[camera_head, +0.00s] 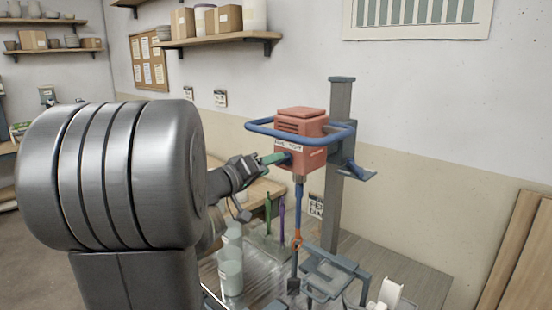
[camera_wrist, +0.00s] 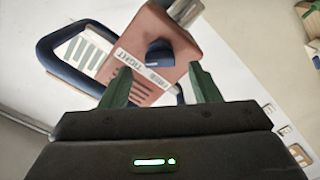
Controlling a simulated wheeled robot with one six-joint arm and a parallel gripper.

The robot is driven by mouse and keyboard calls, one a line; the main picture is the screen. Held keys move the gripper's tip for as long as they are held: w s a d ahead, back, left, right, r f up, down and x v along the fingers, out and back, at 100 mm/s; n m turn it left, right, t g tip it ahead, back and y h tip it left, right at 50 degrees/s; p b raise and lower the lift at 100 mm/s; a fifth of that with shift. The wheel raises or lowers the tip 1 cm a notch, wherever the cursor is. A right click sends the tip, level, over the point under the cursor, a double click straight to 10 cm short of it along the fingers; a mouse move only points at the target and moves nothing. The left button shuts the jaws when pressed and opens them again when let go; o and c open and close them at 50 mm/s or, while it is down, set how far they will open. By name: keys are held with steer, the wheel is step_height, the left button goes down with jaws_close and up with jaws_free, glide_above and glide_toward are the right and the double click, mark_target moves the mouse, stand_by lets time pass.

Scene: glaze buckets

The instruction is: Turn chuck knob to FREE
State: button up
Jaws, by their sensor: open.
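The red mixer motor housing (camera_head: 301,138) hangs on a grey column with a blue handle ring around it. Its blue chuck knob (camera_wrist: 160,52) shows in the wrist view beside a white label (camera_wrist: 137,70) reading FREE and TIGHT. The knob's exact setting is too small to tell. My gripper (camera_wrist: 160,82) is open, its two green fingers on either side of the knob in the picture and a little short of it. I cannot tell whether a finger touches it. In the head view my gripper (camera_head: 273,158) reaches the housing's left front side and hides the knob's surroundings.
The blue handle ring (camera_head: 262,133) surrounds the housing. A blue shaft (camera_head: 297,215) hangs below it over the bench. The grey column (camera_head: 339,190) stands behind right. Pale buckets (camera_head: 231,275) and upright green and purple paddles (camera_head: 281,220) stand below.

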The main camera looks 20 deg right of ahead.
mark_target(288, 160)
steer(key=x, duration=0.3)
steer(key=shift+w+d+p, duration=0.15)
steer(key=shift+d+p, duration=0.15)
steer(key=shift+p, duration=0.05)
steer(key=c, duration=1)
